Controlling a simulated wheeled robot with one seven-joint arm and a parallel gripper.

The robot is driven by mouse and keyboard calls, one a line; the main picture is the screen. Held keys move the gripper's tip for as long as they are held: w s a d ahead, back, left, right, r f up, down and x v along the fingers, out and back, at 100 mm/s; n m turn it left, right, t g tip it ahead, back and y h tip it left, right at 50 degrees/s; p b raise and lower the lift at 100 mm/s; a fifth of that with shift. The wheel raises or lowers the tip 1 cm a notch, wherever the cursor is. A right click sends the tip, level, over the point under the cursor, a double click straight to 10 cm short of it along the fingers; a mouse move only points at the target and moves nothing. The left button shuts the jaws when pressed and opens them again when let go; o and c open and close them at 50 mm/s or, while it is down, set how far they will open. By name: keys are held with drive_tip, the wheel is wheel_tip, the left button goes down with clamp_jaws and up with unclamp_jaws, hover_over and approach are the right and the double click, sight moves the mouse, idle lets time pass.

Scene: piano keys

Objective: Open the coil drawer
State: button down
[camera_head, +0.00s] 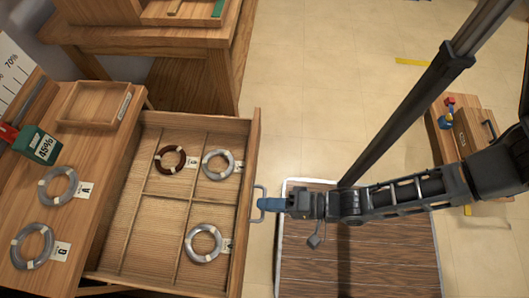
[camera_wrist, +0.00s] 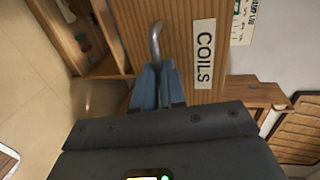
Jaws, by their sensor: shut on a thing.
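The coil drawer (camera_head: 254,135) is pulled well out of the wooden bench in the head view. Its inside shows divided compartments holding a brown coil (camera_head: 170,158), a grey coil (camera_head: 217,164) and another grey coil (camera_head: 203,243). The drawer front (camera_wrist: 180,25) with its "COILS" label (camera_wrist: 204,53) shows in the wrist view. The metal handle (camera_head: 259,190) is on the drawer front; it also shows in the wrist view (camera_wrist: 156,35). My gripper (camera_head: 265,204) has blue fingers, also in the wrist view (camera_wrist: 155,72), shut on the handle.
A wood-slatted platform (camera_head: 380,265) lies below my arm. A small wooden cabinet (camera_head: 470,150) stands at the right. Tiled floor (camera_head: 330,90) is open behind.

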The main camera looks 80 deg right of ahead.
drive_tip(key=c, duration=1.2)
unclamp_jaws()
drive_tip(key=shift+b+v, duration=0.6)
drive_tip(key=shift+v, duration=3.3)
drive_tip(key=shift+r, duration=0.1)
drive_tip(key=w+r+n, duration=0.2)
drive_tip(key=r+n, duration=0.4)
drive_tip(key=r, duration=0.2)
drive_tip(key=w+r+n, duration=0.2)
drive_tip(key=r+n, duration=0.4)
drive_tip(key=r, duration=0.2)
drive_tip(key=w+r+n, duration=0.2)
drive_tip(key=r+n, duration=0.4)
drive_tip(key=r, duration=0.3)
drive_tip(key=shift+w+r+g, duration=0.1)
drive_tip(key=shift+w+g, duration=0.15)
drive_tip(key=shift+g, duration=0.15)
